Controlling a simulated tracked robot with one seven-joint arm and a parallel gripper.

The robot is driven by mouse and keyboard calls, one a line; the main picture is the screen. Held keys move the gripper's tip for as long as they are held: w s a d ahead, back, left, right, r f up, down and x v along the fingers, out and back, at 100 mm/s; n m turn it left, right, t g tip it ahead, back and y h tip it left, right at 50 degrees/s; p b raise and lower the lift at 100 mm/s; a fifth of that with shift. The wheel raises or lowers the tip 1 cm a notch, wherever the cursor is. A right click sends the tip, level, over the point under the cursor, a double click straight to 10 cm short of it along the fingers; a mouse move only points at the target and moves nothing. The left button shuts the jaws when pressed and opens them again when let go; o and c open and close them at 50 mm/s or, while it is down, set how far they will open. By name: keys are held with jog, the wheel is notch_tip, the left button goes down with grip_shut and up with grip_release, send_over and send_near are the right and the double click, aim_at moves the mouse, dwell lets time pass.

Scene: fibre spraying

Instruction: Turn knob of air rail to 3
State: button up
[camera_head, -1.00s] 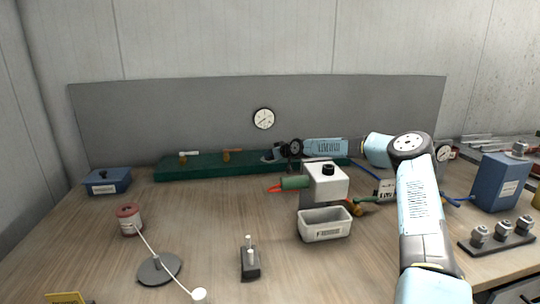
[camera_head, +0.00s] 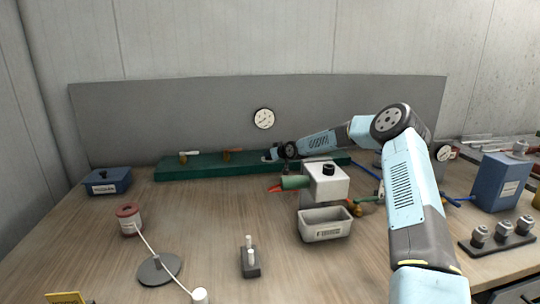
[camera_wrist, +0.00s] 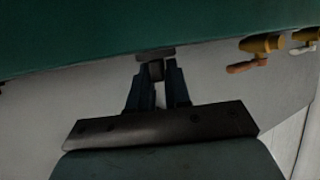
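The air rail (camera_head: 215,168) is a long dark green bar at the back of the bench, below the grey panel. It fills the top of the wrist view (camera_wrist: 100,30). My gripper (camera_wrist: 157,72) is at the rail's underside in the wrist view, with its two dark fingers either side of a small dark knob-like part (camera_wrist: 156,69). Whether the fingers press on it is too dark to tell. In the head view my gripper (camera_head: 271,155) is at the rail's right part, and my wrist hides the knob. A round white gauge (camera_head: 263,118) is on the panel above; its reading is too small to tell.
Brass valves with an orange handle (camera_wrist: 247,65) and a white handle (camera_wrist: 303,48) are right of my gripper in the wrist view. A white device with a green and red nozzle (camera_head: 290,183) and a pale bin (camera_head: 325,224) stand in front of my forearm. A blue box (camera_head: 500,181) is at right.

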jog(key=o, duration=0.4)
jog(key=shift+s+f, duration=0.2)
jog(key=shift+f, duration=0.25)
jog(key=shift+c, duration=0.2)
jog(key=shift+d+r, duration=0.1)
jog(key=shift+d, duration=0.05)
jog(key=v, duration=1.3)
jog(key=shift+s+r, duration=0.25)
jog(key=shift+r, duration=0.2)
jog(key=shift+c, duration=0.4)
